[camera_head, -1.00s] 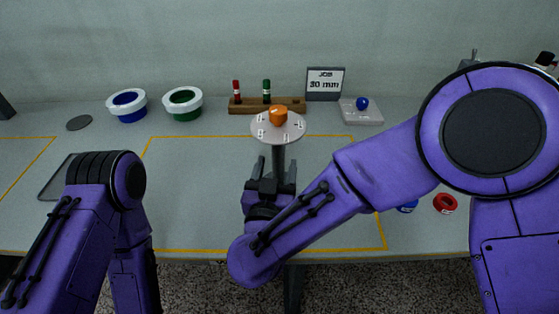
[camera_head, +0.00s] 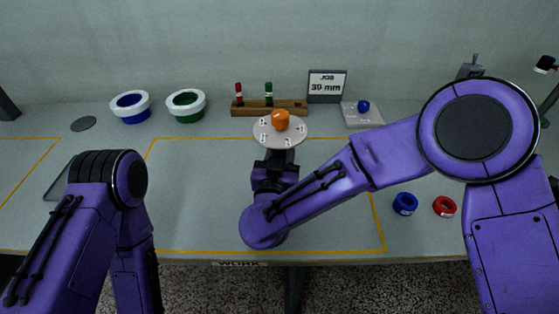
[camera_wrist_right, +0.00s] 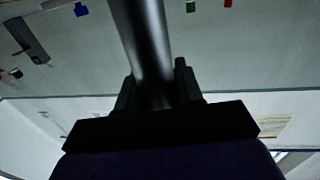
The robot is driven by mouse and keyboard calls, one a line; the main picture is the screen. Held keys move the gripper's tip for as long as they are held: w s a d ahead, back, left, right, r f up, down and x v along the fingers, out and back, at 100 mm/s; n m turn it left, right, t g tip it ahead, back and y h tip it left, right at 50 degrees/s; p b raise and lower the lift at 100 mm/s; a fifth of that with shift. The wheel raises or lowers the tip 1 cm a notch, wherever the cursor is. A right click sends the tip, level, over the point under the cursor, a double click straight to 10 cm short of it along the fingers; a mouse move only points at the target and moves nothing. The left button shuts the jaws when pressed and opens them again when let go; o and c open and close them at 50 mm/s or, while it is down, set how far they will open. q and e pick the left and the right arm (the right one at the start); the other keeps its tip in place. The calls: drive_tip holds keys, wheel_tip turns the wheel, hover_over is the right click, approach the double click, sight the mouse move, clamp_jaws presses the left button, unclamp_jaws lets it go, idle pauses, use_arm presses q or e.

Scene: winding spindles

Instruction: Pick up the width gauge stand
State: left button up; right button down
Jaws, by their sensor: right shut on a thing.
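The stand has a round pale plate (camera_head: 265,137) with small markings and an orange piece (camera_head: 281,119) on top. I take it as the width gauge stand. My right gripper (camera_head: 276,165) is close under the plate, shut on the stand's post. In the right wrist view, the dark post (camera_wrist_right: 148,45) rises between the fingers of the right gripper (camera_wrist_right: 160,95). The stand's base is hidden behind my right arm, so I cannot tell whether it touches the table. My left arm comes in at the left and its gripper is out of view.
Blue (camera_head: 405,204) and red (camera_head: 445,206) rings lie right. Two white-rimmed cups (camera_head: 131,107) stand back left. The left-centre table is clear.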

sight(281, 139)
drive_tip(key=s+r, duration=0.1)
drive_tip(key=r, duration=0.2)
drive_tip(key=s+r, duration=0.2)
drive_tip(key=r, duration=0.1)
drive_tip(key=s+r, duration=0.1)
drive_tip(key=r, duration=0.2)
drive_tip(key=shift+s+r, duration=0.1)
drive_tip(key=shift+s, duration=0.3)
drive_tip(key=s+r, duration=0.4)
drive_tip(key=s, duration=0.5)
drive_tip(key=shift+s, duration=0.15)
drive_tip(key=shift+f, duration=0.15)
drive_tip(key=shift+w+f+b, duration=1)
drive_tip(key=shift+w+f, duration=0.65)
drive_tip(key=shift+w, duration=0.35)
drive_tip(key=shift+w+f+b, duration=1.05)
drive_tip(key=shift+w+f, duration=0.65)
drive_tip(key=shift+w, duration=0.25)
drive_tip(key=shift+w+f+b, duration=1)
drive_tip(key=shift+w+f, duration=0.65)
drive_tip(key=shift+w, duration=0.35)
drive_tip(key=shift+w+f+b, duration=0.4)
drive_tip(key=shift+w+f, duration=0.4)
drive_tip(key=shift+w, duration=0.35)
drive_tip(key=shift+f, duration=0.65)
